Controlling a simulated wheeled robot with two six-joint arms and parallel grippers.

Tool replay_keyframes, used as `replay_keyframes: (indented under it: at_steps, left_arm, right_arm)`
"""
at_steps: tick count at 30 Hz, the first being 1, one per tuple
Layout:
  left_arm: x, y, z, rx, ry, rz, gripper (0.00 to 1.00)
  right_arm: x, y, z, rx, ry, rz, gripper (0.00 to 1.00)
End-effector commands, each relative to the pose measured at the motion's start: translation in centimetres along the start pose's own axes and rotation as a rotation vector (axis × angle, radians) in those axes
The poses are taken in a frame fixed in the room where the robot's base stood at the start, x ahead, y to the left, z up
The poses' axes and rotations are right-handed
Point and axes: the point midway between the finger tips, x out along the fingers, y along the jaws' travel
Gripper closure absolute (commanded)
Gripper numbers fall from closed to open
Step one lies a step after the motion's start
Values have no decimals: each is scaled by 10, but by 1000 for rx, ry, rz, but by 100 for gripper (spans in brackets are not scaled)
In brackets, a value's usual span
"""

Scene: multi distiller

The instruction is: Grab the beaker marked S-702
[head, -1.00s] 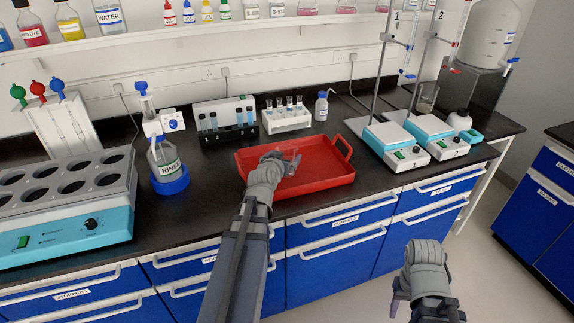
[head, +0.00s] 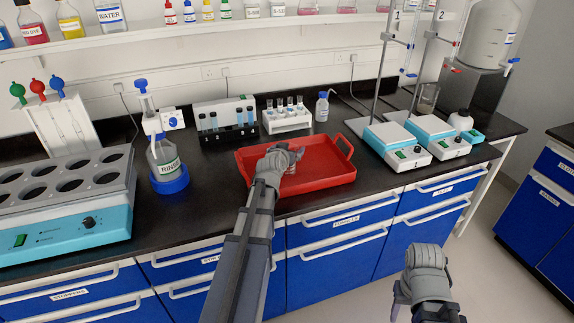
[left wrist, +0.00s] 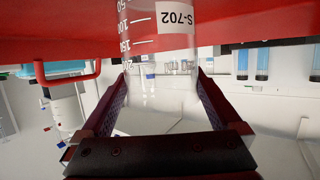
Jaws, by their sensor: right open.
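A clear glass beaker with white graduations and a label reading S-702 (left wrist: 172,20) shows upside down in the left wrist view. In the head view the beaker (head: 291,168) is small, in the red tray (head: 330,181). My left gripper (head: 296,154) is over the tray at the beaker. In the left wrist view its two fingers (left wrist: 161,85) lie along both sides of the glass, against it, near the rim. My right gripper (head: 425,308) is open and empty, low in front of the drawers.
Bare black counter (head: 215,178) lies left of the tray.

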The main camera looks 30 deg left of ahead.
Motion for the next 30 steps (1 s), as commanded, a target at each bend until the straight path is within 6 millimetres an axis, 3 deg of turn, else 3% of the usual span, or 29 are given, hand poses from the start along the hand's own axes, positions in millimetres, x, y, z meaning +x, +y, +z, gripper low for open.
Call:
replay_keyframes:
  at_steps: [2,19,30]
  left_arm:
    - [3,1,1,-1,0,1,12]
    - [3,1,2,-1,-1,2,76]
    - [1,1,-3,-1,-2,3,76]
  right_arm:
    - [2,0,0,0,0,0,50]
    - [2,0,0,0,0,0,50]
    - [-3,0,0,0,0,0,50]
